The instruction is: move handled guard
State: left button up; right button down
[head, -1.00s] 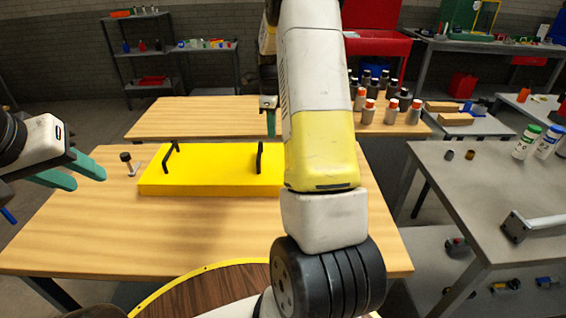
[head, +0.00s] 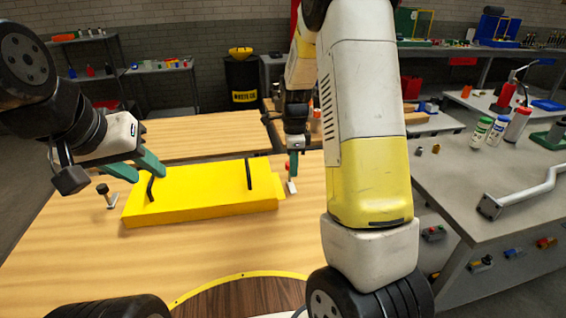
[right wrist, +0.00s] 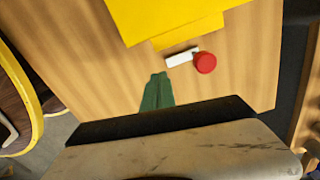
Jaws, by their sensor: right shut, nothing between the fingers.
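The handled guard is a yellow slab (head: 205,195) with two upright black handles, lying on the wooden table. My left gripper (head: 136,167) is open above the guard's far left corner, near the left black handle (head: 150,188); I cannot tell whether it touches. My right gripper (head: 293,164) is shut and empty, beyond the right end of the guard and clear of the right handle (head: 249,174). In the right wrist view its green fingers (right wrist: 157,88) are together, pointing toward the guard's yellow edge (right wrist: 165,18).
A clamp with a red knob (right wrist: 205,63) and white bar (right wrist: 182,57) stands between my right gripper and the guard. A black-knobbed clamp (head: 104,193) stands left of the guard. A grey table (head: 470,170) is on the right. The wooden table's front is clear.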

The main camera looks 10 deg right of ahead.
aim_at(274, 188)
notch_tip(274, 188, down, 8)
jog(key=shift+r, duration=0.25)
jog(key=a, duration=0.3)
jog(key=shift+w+a+f, duration=0.1)
jog(key=shift+w+f, duration=0.1)
jog(key=shift+f, duration=0.05)
jog(key=shift+w+a, duration=0.1)
jog(key=shift+a, duration=0.3)
jog(key=shift+w+a, duration=0.15)
jog(key=shift+a, duration=0.95)
